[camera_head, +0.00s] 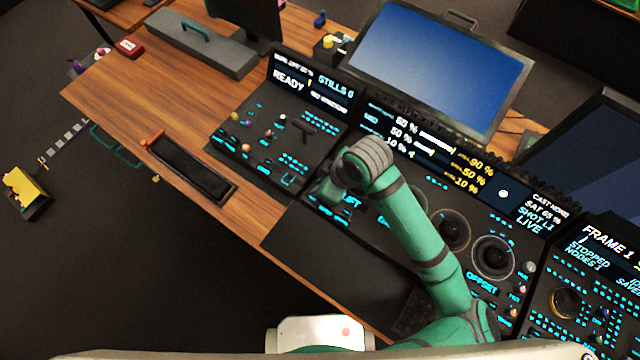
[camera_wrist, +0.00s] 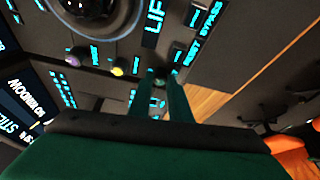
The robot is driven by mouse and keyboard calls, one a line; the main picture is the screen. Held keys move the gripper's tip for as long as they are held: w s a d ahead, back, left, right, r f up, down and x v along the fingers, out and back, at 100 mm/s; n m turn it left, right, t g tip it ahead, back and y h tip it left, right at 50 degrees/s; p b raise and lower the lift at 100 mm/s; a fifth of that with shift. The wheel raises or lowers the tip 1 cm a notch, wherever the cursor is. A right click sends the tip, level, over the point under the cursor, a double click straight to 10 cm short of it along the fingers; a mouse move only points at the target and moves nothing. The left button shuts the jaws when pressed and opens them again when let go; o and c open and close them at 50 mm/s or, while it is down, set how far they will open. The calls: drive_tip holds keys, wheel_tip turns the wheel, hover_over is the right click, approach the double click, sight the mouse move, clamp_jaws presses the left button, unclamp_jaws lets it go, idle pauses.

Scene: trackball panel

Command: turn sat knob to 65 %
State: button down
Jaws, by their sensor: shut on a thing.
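In the wrist view my gripper (camera_wrist: 168,90) points down at the panel, its two green fingers shut on a small greenish knob (camera_wrist: 160,78). I take this for the sat knob; its own label is not readable. In the head view my gripper (camera_head: 332,192) is at the near left edge of the middle panel, and my wrist hides the knob. The panel's display (camera_head: 543,212) has a line that reads SAT 65 %.
A dark trackball (camera_wrist: 95,8) is farther off. In the head view, trackball rings (camera_head: 493,256) lie right of my forearm. A blue monitor (camera_head: 440,65) stands behind the panel.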

drive_tip(key=shift+m, duration=0.4)
drive_tip(key=c, duration=1.6)
unclamp_jaws()
drive_tip(key=shift+c, duration=0.2)
drive_tip(key=shift+w, duration=0.1)
drive_tip(key=shift+r, duration=0.1)
drive_tip(key=v, duration=1)
drive_tip(key=shift+s+r, duration=0.25)
drive_tip(key=shift+d, duration=0.15)
